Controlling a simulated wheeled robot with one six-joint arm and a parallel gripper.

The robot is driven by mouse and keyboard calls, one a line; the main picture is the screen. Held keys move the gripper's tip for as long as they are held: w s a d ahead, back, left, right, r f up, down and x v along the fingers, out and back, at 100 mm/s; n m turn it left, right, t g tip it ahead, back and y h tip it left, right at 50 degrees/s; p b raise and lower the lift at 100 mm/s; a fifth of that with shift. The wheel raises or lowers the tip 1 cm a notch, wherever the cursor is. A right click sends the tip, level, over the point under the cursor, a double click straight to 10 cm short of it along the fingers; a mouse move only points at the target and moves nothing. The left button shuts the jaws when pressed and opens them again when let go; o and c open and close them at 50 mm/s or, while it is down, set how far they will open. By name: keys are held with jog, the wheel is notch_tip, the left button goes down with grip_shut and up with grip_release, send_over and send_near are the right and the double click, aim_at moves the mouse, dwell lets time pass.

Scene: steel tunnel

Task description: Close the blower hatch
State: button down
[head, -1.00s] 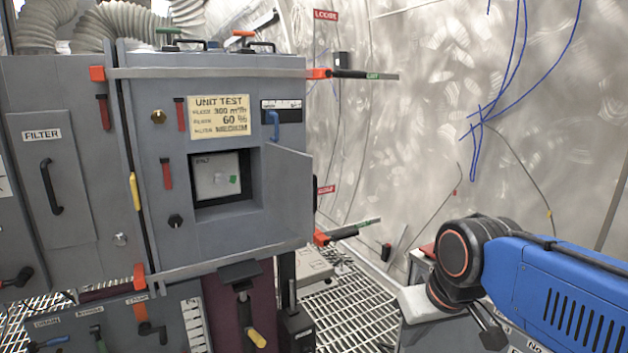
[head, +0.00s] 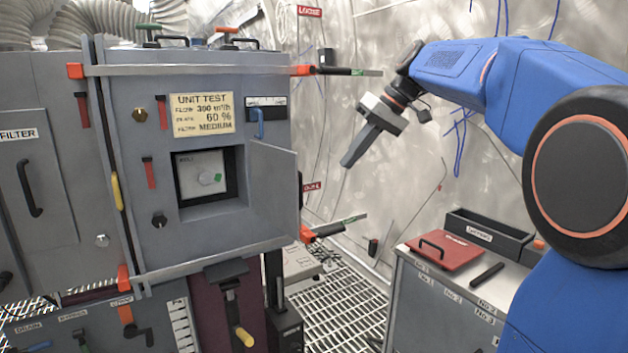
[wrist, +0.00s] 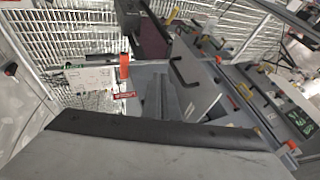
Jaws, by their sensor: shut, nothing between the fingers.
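The blower hatch (head: 272,188) is a small grey door on the right side of the square opening (head: 207,182) in the grey cabinet front (head: 140,230). It stands swung open, sticking out from the cabinet. In the wrist view a grey panel with a black handle, apparently the hatch (wrist: 197,82), shows its outer face. My gripper (head: 347,163) is shut and empty. It points down and left, to the right of the hatch and apart from it in the picture.
Red-ended clamp levers stick out from the cabinet's right side, an upper one (head: 335,71) and a lower one (head: 330,229). A grey bench (head: 430,310) with a red lid (head: 445,251) and a black tray (head: 487,234) stands at right. Grating floor (head: 345,305) lies between.

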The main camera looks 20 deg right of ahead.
jog(key=w+a+f, duration=0.4)
jog(key=a+f, duration=0.2)
jog(key=a, duration=0.2)
jog(key=shift+a+f+n+y, duration=0.2)
jog(key=shift+n+y, duration=0.1)
dwell(0.4)
jog(key=shift+a, duration=0.1)
